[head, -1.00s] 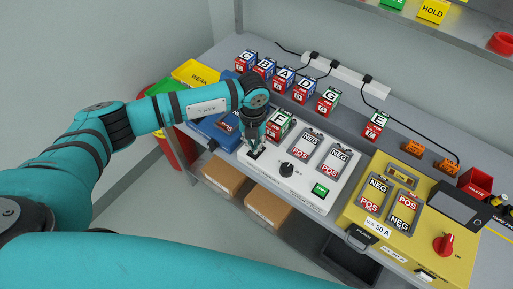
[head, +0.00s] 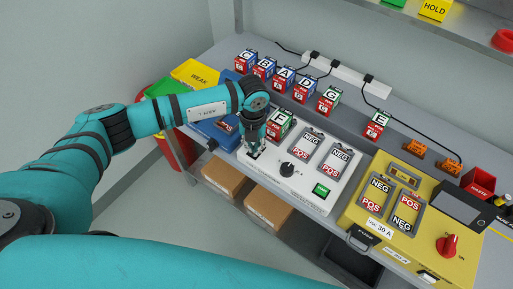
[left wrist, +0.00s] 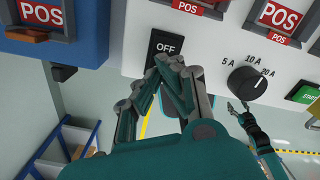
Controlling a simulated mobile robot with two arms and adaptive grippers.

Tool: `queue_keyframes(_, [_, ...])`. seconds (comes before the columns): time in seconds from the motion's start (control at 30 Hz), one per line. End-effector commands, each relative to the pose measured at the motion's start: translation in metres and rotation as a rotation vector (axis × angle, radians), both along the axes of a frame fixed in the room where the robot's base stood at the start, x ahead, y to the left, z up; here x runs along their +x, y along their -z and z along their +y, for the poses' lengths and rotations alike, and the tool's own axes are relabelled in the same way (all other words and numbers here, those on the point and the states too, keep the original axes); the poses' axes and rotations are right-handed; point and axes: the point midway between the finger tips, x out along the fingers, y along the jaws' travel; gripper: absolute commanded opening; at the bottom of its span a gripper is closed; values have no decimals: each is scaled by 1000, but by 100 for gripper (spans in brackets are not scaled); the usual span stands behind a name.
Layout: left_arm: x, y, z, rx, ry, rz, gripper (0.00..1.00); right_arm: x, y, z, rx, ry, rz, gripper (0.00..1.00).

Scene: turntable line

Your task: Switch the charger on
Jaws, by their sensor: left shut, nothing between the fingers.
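The charger is a white box (head: 313,193) on the bench. Its black rocker switch (left wrist: 166,43) reads OFF in the left wrist view. My left gripper (left wrist: 172,64) is shut and empty, its fingertips at the lower edge of this switch; I cannot tell whether they touch it. In the head view my left gripper (head: 253,153) points down and hides most of the switch. The charger's black dial (left wrist: 247,83) has marks 5 A, 10 A and 20 A. A green button (head: 321,190) is at its right. My right gripper (left wrist: 244,118) shows small in the left wrist view.
Battery F (head: 280,125) stands just behind the left gripper. Two charger bays (head: 333,160) have NEG and POS labels. A yellow unit (head: 353,213) with a red knob (head: 447,245) is to the right. Several batteries stand along the back.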

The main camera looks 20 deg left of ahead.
Motion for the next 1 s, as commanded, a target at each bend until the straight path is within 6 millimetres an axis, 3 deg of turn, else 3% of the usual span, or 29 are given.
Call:
queue_keyframes(0.67, [-1, 9, 0, 1, 0, 1, 0, 0, 7, 0, 0, 0, 0, 62])
queue_keyframes(1.0, [0, -15, 0, 1, 0, 1, 0, 0, -10, 0, 0, 0, 0, 62])
